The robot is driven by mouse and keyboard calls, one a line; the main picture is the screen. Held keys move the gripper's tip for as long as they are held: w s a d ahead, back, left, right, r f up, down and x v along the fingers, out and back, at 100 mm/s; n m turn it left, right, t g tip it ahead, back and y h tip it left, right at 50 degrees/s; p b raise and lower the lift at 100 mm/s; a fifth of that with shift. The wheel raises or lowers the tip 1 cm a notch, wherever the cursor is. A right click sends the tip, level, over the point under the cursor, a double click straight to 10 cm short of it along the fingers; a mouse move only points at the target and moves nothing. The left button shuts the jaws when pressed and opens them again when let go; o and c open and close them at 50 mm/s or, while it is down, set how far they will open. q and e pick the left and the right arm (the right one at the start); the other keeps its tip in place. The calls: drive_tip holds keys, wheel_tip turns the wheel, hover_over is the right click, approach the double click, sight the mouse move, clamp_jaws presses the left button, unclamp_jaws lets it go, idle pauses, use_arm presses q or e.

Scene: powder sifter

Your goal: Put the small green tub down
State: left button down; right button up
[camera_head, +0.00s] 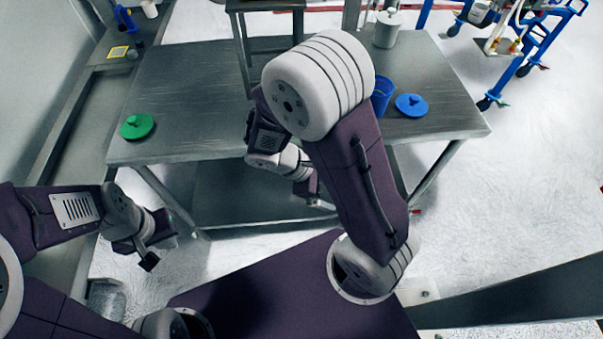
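A round green lid (137,126) with a knob lies on the left end of the steel table (190,90). I see no green tub body in this view. My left gripper (160,250) hangs in front of the table, below and right of the green lid. Its fingers look apart, and I see nothing between them. My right arm reaches across the middle of the table, and its gripper (318,202) points down near the table's front edge. It is small and partly hidden by the arm, so I cannot tell its state or whether it holds anything.
A blue tub (383,92) stands partly behind my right arm, beside a blue lid (411,105). A pale lidded container (386,30) stands at the back right. A blue-framed cart (525,50) is far right. The table's left middle is clear.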

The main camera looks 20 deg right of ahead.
drive_tip(key=a+r+m+t+y+p, duration=0.1)
drive_tip(key=a+m+y, duration=0.2)
drive_tip(key=m+y, duration=0.1)
drive_tip(key=w+a+r+m+t+y+p, duration=0.1)
drive_tip(key=a+r+m+t+y, duration=0.1)
drive_tip(key=m, duration=0.5)
drive_tip(key=shift+a+r+m+y, duration=0.15)
drive_tip(key=shift+a+m+y, duration=0.2)
drive_tip(key=shift+y, duration=0.55)
